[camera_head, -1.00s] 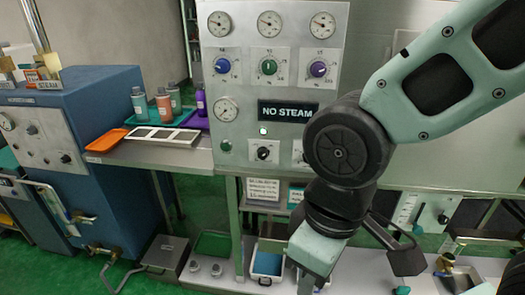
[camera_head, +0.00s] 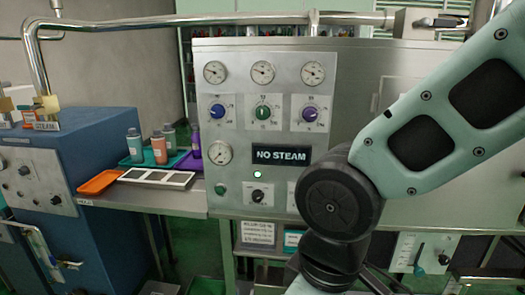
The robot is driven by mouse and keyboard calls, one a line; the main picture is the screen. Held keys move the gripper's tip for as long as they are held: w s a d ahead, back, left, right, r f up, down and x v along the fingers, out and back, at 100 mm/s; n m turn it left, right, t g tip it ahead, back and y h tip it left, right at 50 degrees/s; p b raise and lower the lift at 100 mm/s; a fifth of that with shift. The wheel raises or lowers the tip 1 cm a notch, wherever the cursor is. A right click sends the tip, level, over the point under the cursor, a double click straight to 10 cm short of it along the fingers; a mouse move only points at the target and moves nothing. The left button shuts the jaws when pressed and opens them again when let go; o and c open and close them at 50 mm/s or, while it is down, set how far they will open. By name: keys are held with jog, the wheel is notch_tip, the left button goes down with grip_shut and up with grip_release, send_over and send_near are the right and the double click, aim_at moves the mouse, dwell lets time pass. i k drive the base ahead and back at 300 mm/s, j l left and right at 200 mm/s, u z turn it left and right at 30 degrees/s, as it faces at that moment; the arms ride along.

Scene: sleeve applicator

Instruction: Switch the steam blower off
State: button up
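The steel control panel (camera_head: 240,130) faces me. It has a black rotary switch (camera_head: 257,196) on a white plate, below a small lit green lamp (camera_head: 257,174). A second plate (camera_head: 291,194) to its right is mostly hidden behind my arm. The labels are too small to tell which control is the steam blower's. A dark sign (camera_head: 281,156) reads "NO STEAM". A green button (camera_head: 220,189) is at lower left. My wrist is in front of the panel's lower right; only the top of my gripper shows at the bottom edge, its fingertips out of sight.
Three gauges and three knobs (camera_head: 263,113) line the panel's top. A side shelf (camera_head: 140,197) holds trays and several bottles. A blue machine (camera_head: 90,150) stands at left. A steel pipe (camera_head: 200,20) runs along the top. A lower panel with a lever (camera_head: 418,255) is at right.

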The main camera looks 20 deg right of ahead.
aim_at(258, 196)
jog(key=l+u, duration=0.45)
jog(key=k+l+u, duration=0.1)
jog(key=u, duration=0.4)
jog(key=l, duration=0.1)
